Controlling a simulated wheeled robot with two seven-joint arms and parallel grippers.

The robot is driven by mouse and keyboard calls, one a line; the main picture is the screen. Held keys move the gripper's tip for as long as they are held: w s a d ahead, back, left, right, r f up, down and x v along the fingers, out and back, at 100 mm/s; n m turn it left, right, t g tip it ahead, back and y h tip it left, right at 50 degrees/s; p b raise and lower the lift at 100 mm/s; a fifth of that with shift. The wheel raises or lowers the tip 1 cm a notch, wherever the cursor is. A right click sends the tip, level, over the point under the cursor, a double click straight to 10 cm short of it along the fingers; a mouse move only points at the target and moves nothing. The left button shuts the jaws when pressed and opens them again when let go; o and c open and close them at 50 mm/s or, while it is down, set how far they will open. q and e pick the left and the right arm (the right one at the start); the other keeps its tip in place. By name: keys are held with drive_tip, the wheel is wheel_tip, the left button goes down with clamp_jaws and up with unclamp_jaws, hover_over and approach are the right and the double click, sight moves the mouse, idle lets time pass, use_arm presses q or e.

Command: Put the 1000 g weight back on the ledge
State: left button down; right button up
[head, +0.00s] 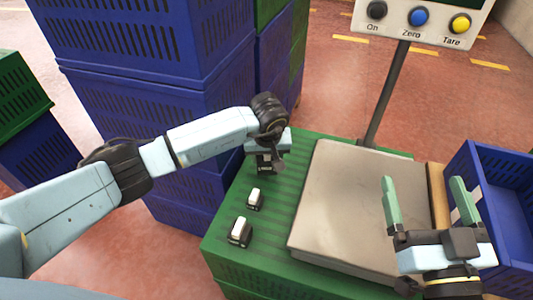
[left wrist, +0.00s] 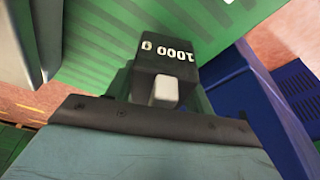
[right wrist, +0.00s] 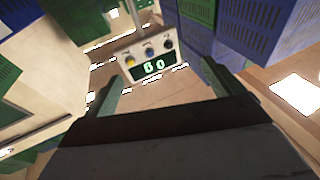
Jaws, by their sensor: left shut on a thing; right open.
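My left gripper (head: 267,168) is over the far left part of the green ribbed ledge (head: 228,237), left of the scale plate. It is shut on the dark 1000 g weight (left wrist: 167,68), whose label appears upside down in the left wrist view, with a pale knob near the jaws. In the head view the weight is mostly hidden by the gripper, and I cannot tell whether it touches the ledge. My right gripper (head: 426,190) is open and empty above the scale's right side.
The scale plate (head: 345,200) is bare. Its display post (head: 385,100) rises behind it, with buttons (head: 419,17) on top. A blue crate (head: 500,190) stands at the right. Stacked blue crates (head: 140,100) rise behind and left of my left arm.

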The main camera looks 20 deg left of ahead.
sight(267, 165)
use_arm(q)
wheel_tip(267, 165, down, 2)
drive_tip(key=shift+f+b, duration=0.25)
drive_tip(key=shift+b, duration=0.35)
drive_tip(key=shift+w+f, duration=0.1)
drive_tip(key=shift+f, duration=0.35)
use_arm(e)
drive_tip(key=shift+s+a+r+t+y, duration=0.15)
drive_tip(key=shift+s+r+t, duration=0.15)
drive_tip(key=shift+r+t, duration=0.4)
drive_tip(key=shift+s+d+r+t+y, duration=0.1)
drive_tip(key=shift+s+r+t+y, duration=0.15)
drive_tip(key=shift+r+t, duration=0.45)
drive_tip(key=shift+s+a+r+t+y, duration=0.1)
drive_tip(key=shift+s+r+t, duration=0.3)
drive_tip(key=shift+r, duration=0.5)
use_arm(q)
drive_tip(key=shift+f+b, duration=0.15)
drive_tip(key=shift+b, duration=0.15)
drive_tip(key=c, duration=0.6)
unclamp_jaws()
drive_tip(key=shift+f, duration=0.15)
use_arm(e)
drive_tip(key=shift+r, duration=0.1)
